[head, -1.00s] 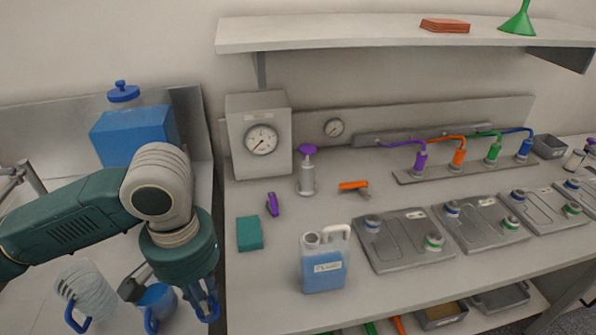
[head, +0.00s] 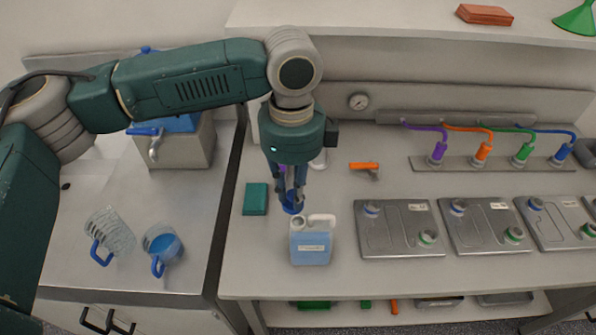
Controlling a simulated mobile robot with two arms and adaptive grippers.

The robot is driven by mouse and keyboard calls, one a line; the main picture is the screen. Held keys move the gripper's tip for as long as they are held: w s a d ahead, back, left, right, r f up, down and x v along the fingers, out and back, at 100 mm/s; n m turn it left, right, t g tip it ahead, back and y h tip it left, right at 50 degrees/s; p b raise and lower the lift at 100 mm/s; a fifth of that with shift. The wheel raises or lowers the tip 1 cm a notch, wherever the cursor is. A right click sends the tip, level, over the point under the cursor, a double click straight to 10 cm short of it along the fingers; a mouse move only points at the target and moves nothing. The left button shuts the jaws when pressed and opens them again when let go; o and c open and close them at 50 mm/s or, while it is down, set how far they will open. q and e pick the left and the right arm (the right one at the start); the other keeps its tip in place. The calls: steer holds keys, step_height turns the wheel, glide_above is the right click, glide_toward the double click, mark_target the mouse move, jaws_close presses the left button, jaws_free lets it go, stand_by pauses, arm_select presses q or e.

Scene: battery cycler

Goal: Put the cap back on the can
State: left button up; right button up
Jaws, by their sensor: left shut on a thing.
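The can (head: 311,246) is a translucent blue jug with a white handle and a pale label. It stands upright on the bench, its neck (head: 297,223) at its upper left. My left gripper (head: 292,198) points down just above and behind the neck in the picture. It is shut on the blue cap (head: 293,207), which shows between and below the fingertips. The cap appears apart from the neck, but the exact gap is hard to tell. My right gripper is not in view.
A teal block (head: 255,199) lies left of the can. A grey battery tray (head: 400,229) stands close on its right. An orange-handled tool (head: 364,166) lies behind. A clear jug (head: 109,234) and a blue-filled jug (head: 163,246) stand on the left counter.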

arm_select(q)
steer(key=shift+w+d+r+m, duration=0.45)
steer(key=shift+d+m, duration=0.2)
steer(key=shift+m, duration=0.15)
steer(key=shift+a+f, duration=0.1)
steer(key=shift+f, duration=0.05)
steer(key=shift+f+b, duration=0.6)
steer(key=shift+b, duration=0.2)
step_height(320, 180, down, 2)
steer(key=b, duration=0.2)
steer(key=shift+b, duration=0.3)
steer(key=shift+f+b, duration=0.5)
steer(key=shift+b, duration=0.2)
steer(key=shift+f, duration=0.15)
step_height(320, 180, down, 2)
steer(key=shift+f, duration=0.9)
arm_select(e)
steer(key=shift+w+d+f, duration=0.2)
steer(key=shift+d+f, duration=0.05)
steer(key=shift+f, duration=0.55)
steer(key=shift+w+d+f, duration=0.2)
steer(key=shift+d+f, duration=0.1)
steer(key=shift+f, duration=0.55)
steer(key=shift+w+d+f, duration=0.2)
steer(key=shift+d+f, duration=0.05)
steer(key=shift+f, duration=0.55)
